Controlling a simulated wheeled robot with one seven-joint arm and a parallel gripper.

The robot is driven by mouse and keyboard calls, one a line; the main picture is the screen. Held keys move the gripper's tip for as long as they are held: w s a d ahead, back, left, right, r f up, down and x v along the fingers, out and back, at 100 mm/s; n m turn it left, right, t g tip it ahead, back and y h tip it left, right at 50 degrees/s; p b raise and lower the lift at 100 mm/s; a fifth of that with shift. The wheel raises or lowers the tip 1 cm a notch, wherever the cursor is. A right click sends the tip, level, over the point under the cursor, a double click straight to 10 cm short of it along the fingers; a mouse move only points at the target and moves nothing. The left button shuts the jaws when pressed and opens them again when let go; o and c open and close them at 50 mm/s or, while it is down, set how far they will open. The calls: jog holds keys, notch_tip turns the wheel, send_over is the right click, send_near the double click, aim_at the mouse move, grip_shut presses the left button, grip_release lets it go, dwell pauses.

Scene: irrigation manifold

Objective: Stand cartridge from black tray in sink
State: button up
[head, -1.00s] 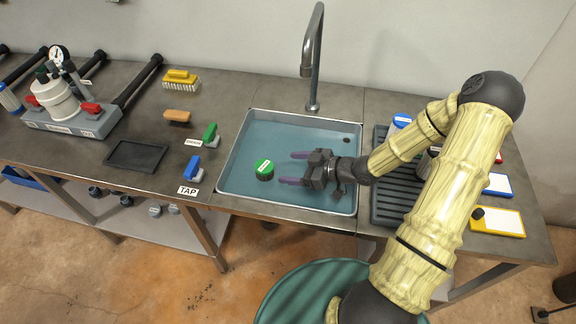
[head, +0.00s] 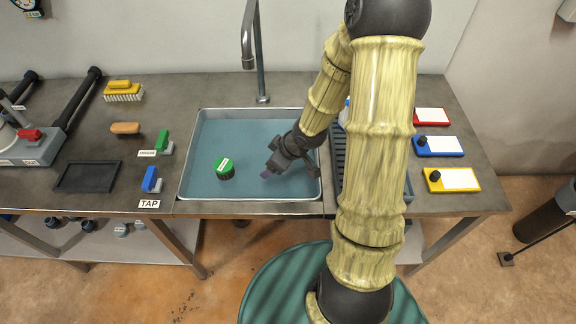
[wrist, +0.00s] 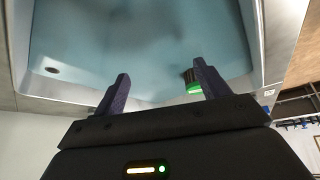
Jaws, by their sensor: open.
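The flat black tray (head: 89,176) lies empty on the counter left of the sink.
The tap spout (head: 248,50) rises behind the sink. A blue TAP handle (head: 151,180) and a green handle (head: 163,142) stand left of the sink. A dark ridged drainboard (head: 338,160) to the right is partly hidden by my arm. The sink's left back is clear.

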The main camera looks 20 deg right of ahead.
jog(key=s+r+m+g+h, duration=0.2)
jog(key=s+r+m+h, duration=0.1)
jog(key=s+r+m, duration=0.5)
jog(key=s+r, duration=0.3)
jog(key=shift+s+r, duration=0.35)
jog(key=shift+r, duration=0.05)
jog(key=w+p+v, duration=0.2)
jog(key=p+v, duration=1)
jog(key=shift+w+a+r, duration=0.25)
jog(key=shift+w+r, duration=0.1)
jog(key=shift+w, duration=0.05)
